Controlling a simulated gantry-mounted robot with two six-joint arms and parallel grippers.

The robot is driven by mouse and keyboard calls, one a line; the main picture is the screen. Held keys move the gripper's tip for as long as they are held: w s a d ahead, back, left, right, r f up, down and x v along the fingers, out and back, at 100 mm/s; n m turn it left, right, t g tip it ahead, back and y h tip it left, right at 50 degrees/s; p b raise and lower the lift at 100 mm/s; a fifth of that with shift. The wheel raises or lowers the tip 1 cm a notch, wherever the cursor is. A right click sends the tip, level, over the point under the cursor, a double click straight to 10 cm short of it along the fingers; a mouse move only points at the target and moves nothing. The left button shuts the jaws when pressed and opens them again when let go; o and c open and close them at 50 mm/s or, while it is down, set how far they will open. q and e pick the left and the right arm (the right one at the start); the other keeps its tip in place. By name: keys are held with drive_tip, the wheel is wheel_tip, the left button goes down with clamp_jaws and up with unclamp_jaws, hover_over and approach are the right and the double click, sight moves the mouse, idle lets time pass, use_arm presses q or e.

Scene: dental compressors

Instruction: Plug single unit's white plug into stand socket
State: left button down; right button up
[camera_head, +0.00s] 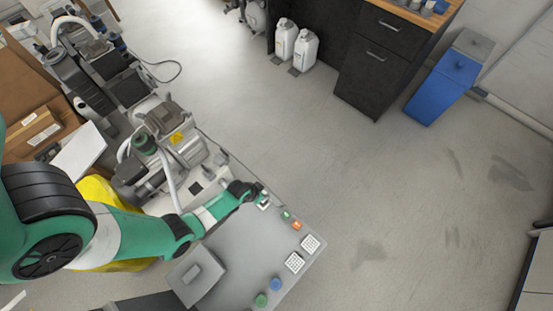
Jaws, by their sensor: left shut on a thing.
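The single unit (172,140), a grey compressor with a green-topped part and a yellow label, stands left of centre. A pale hose or cable (168,183) runs down from it behind my arm. The grey stand (235,245) has a flat top reaching to the lower middle. My left gripper (262,198) is over the stand's upper right edge, shut on what seems to be the white plug. The plug is mostly hidden by the gripper and too small to make out. A small white patch (264,205) shows at the fingertips; I cannot tell whether it is plug or socket. My right gripper is out of view.
On the stand's right edge are a green switch (286,215), an orange switch (296,225), two white grids (294,262) and green and blue knobs (276,284). A grey box (196,275) sits on the stand. Another compressor (110,65) stands behind.

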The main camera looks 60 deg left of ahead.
use_arm(q)
drive_tip(key=shift+s+a, duration=0.45)
drive_tip(key=shift+s, duration=0.05)
drive_tip(key=shift+w+d+f, duration=0.2)
drive_tip(key=shift+w+d, duration=0.05)
drive_tip(key=shift+w, duration=0.1)
wheel_tip(320, 180, down, 7)
drive_tip(key=b, duration=0.7)
drive_tip(key=shift+r, duration=0.1)
drive_tip(key=shift+f+b, duration=0.3)
drive_tip(key=shift+f, duration=0.05)
idle(0.5)
unclamp_jaws()
wheel_tip(320, 180, up, 7)
drive_tip(key=p, duration=0.7)
idle(0.5)
idle(0.4)
